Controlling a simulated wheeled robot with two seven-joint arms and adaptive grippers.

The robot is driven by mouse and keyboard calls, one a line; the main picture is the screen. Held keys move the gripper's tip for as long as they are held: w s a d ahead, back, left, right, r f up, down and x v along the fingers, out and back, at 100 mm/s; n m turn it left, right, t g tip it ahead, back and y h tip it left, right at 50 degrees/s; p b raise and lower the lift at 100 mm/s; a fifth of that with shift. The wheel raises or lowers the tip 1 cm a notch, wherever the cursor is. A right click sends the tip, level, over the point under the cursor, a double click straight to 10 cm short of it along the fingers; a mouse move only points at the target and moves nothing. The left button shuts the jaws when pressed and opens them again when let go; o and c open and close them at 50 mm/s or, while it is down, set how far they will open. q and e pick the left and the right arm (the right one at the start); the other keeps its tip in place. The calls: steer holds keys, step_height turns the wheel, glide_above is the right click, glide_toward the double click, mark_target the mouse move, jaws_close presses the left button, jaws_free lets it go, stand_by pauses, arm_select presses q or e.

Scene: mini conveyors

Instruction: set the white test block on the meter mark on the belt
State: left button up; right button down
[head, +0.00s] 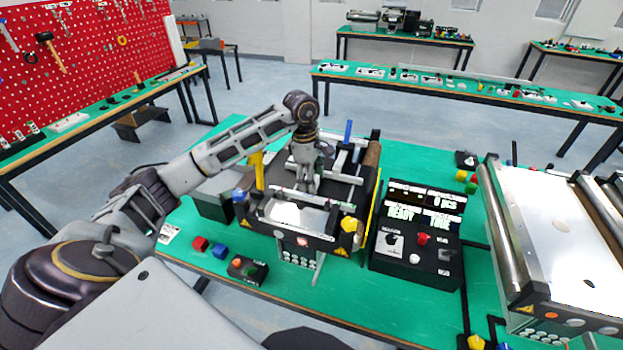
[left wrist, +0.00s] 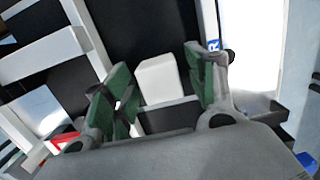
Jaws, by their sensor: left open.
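The white test block (left wrist: 159,80) stands on or just above the dark belt (left wrist: 140,25) in the left wrist view. It shows between the two green-padded fingers of my left gripper (left wrist: 157,72), with gaps to both, so the gripper is open around or just behind it. In the head view my left gripper (head: 308,186) points down over the small conveyor (head: 352,185) at the middle of the green table. The block cannot be made out there. I cannot make out the meter mark on the belt in either view. My right gripper is not in view.
A black control box (head: 412,262) with lit displays stands right of the conveyor. A larger conveyor (head: 555,230) is at the far right. A yellow post (head: 258,172) and a blue post (head: 348,131) rise near my arm. Red (head: 200,244) and blue (head: 219,250) blocks lie front left.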

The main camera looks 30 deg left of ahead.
mark_target(306, 177)
arm_select(q)
steer(key=shift+a+r, duration=0.1)
steer(key=shift+r, duration=0.5)
steer(key=r, duration=0.2)
steer(key=r+b, duration=0.1)
steer(key=r, duration=0.3)
steer(key=shift+a+b, duration=0.35)
steer(key=shift+s+a+r+b, duration=0.1)
steer(key=shift+a+r+b, duration=0.1)
steer(key=shift+r, duration=1)
steer(key=shift+s+a+r+b, duration=0.1)
steer(key=shift+r+b, duration=0.05)
steer(key=shift+r, duration=1.05)
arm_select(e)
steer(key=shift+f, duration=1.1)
